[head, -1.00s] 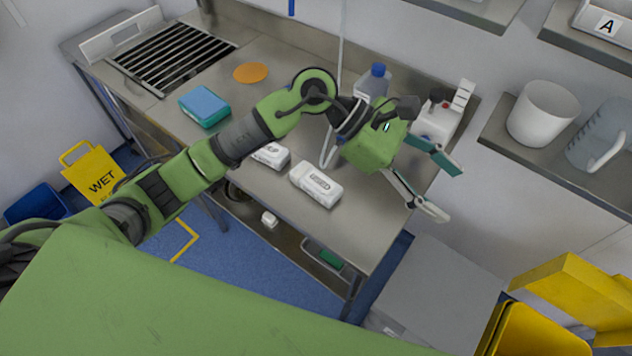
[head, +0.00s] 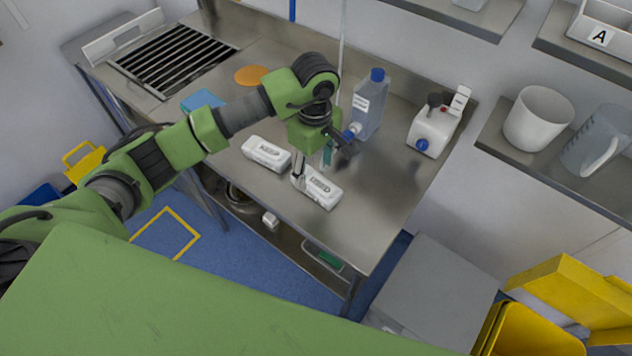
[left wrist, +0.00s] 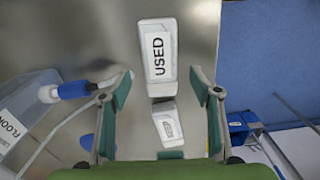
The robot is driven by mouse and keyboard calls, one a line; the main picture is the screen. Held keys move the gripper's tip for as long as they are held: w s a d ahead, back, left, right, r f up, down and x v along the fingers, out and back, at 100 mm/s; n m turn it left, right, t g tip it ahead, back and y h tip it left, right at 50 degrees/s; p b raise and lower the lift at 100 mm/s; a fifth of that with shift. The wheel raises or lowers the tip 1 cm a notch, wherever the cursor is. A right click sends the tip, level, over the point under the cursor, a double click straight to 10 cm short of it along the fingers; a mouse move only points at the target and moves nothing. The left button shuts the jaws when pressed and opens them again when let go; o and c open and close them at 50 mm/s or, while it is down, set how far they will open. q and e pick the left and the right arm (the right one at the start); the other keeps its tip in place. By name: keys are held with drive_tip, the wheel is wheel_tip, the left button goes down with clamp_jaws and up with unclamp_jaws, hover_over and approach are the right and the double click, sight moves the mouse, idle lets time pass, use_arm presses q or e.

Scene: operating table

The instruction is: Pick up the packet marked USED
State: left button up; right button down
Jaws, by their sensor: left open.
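The white packet marked USED (head: 323,193) lies flat on the steel table; its label is readable in the left wrist view (left wrist: 157,58). My left gripper (head: 313,172) is open and points down over this packet, with one finger partly covering its left end in the head view. In the left wrist view the gripper (left wrist: 162,78) has its fingers apart, and the USED packet shows between and beyond the tips. A similar white packet (head: 266,153) lies close by on the left; it also shows in the left wrist view (left wrist: 168,124). My right gripper is out of view.
A clear bottle with a blue cap (head: 367,105) and a white canister (head: 434,130) stand behind on the right. A teal pack (head: 203,101), an orange disc (head: 251,75) and a black grate (head: 172,58) are at left. The table's front right is clear.

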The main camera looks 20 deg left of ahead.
sight(313, 179)
use_arm(q)
drive_tip(key=f+p, duration=0.1)
drive_tip(key=f, duration=0.1)
drive_tip(key=f+p, duration=0.1)
drive_tip(key=f, duration=0.1)
drive_tip(key=shift+a+f+p, duration=0.2)
drive_tip(key=shift+f+p, duration=0.1)
drive_tip(key=shift+w+f, duration=0.1)
drive_tip(key=shift+f, duration=0.45)
drive_tip(key=c, duration=1.2)
